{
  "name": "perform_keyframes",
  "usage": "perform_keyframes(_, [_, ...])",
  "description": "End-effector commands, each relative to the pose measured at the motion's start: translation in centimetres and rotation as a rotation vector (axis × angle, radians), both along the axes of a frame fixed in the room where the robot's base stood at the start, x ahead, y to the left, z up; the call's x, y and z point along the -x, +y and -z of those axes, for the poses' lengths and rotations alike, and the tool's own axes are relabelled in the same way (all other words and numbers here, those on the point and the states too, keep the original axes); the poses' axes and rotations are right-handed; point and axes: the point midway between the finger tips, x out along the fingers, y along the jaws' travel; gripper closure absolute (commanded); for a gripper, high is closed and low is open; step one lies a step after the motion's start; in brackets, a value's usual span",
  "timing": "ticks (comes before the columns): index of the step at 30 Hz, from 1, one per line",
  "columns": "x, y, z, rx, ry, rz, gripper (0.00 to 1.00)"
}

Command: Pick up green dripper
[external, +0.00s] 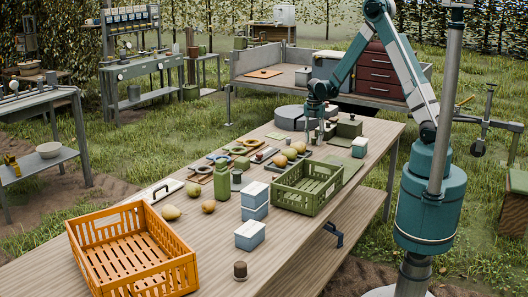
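My gripper (318,132) points down over the far part of the long wooden table (330,215), close to the grey round pieces and the dark green box. At this size I cannot tell whether its fingers are open or shut, or whether anything is between them. I cannot single out the green dripper with certainty. Small green round pieces lie on the table left of the green crate, among them a green ring-like one (242,163). A green bottle (222,181) stands upright nearer the camera.
An orange crate (130,262) stands at the near left, a green crate (309,187) at mid-table. Blue-white boxes (250,235), pears (170,212), a dark green box (349,128) and a grey round piece (290,117) also stand there. The near right tabletop is mostly clear.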

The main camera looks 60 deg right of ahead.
Motion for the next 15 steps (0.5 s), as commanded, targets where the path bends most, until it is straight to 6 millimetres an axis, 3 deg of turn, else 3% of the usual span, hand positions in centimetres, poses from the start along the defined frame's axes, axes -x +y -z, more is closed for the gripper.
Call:
perform_keyframes(5, [0.0, 0.0, 0.0, 0.0, 0.0, 0.0, 0.65])
perform_keyframes(10, [0.0, 0.0, 0.0, 0.0, 0.0, 0.0, 0.87])
perform_keyframes(15, [0.0, 0.0, -0.01, 0.0, 0.0, 0.0, 0.88])
